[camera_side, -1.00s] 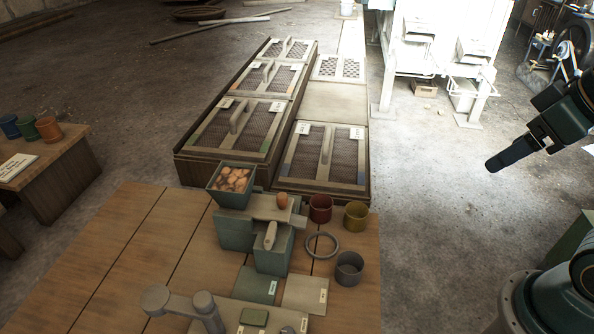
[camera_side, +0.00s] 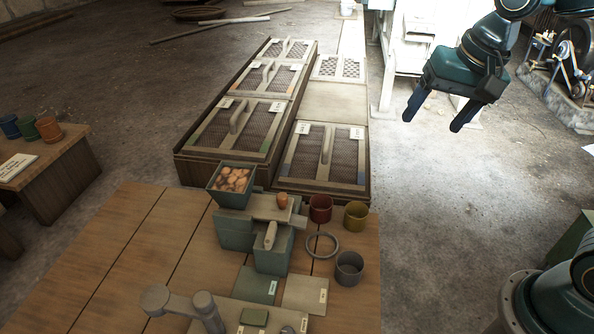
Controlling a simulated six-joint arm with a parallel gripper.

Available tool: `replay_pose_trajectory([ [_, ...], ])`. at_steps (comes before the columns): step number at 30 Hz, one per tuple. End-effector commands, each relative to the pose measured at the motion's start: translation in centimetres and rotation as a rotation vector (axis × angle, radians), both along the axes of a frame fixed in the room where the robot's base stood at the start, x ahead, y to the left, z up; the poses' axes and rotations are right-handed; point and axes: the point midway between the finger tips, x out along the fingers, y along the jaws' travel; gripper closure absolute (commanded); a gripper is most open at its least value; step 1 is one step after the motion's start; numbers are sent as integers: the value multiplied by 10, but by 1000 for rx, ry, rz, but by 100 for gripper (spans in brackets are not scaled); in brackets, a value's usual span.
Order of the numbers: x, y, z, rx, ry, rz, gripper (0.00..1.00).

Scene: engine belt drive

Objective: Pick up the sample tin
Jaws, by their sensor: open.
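Three small open tins stand on the wooden table: a red tin (camera_side: 320,209), an olive-yellow tin (camera_side: 356,216) and a grey tin (camera_side: 349,268). I cannot tell which of them is the sample tin. My gripper (camera_side: 434,118) is open and empty, its two dark blue fingers spread and pointing down. It hangs in the air at the upper right, beyond the table and to the right of the tins in the picture, well apart from them.
A green machine with a hopper (camera_side: 232,180) of brown lumps stands beside the tins. A grey ring (camera_side: 322,245) lies between them. Mesh-topped crates (camera_side: 320,158) stand behind the table (camera_side: 115,250). More tins (camera_side: 49,129) sit on a bench at left.

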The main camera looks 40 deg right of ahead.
Motion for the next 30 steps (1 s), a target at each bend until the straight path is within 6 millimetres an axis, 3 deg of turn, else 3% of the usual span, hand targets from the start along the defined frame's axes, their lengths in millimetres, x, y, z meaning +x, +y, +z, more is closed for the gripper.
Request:
replay_pose_trajectory([
  [14,93,19,-53,113,131,-428,27],
  [23,143,34,-107,155,203,-708,27],
  [30,175,46,-160,170,253,-935,27],
])
